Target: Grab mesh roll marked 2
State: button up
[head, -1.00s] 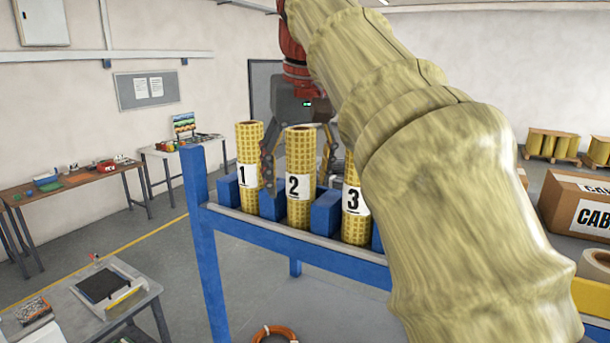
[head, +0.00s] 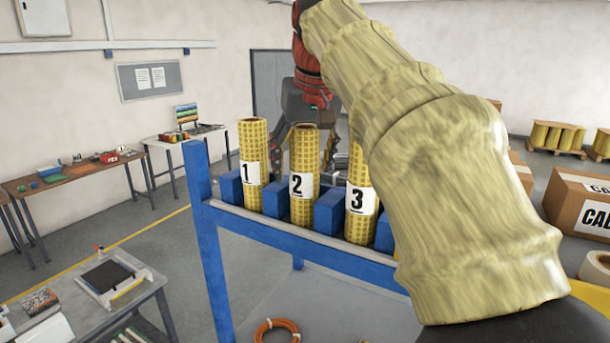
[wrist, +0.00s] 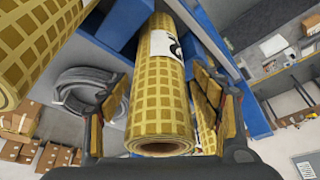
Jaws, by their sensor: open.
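Mesh roll 2 (head: 304,160) is a yellow gridded tube standing upright in a blue rack, with a white label marked 2. Roll 1 (head: 253,145) stands to its left and roll 3 (head: 360,210) to its right, partly hidden by my arm. My gripper (head: 305,150) is behind roll 2 in the head view, its fingers partly hidden by the rolls. In the wrist view, my gripper (wrist: 160,95) is open, with one finger on each side of roll 2 (wrist: 158,105). I cannot tell whether either finger touches it.
Blue blocks (head: 328,212) separate the rolls on the rack (head: 270,231). An orange coil (head: 277,331) lies below. Cardboard boxes (head: 575,205) stand at the right.

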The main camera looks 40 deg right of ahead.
jog(key=shift+x, duration=1)
jog(key=shift+r, duration=0.1)
jog(key=c, duration=1.4)
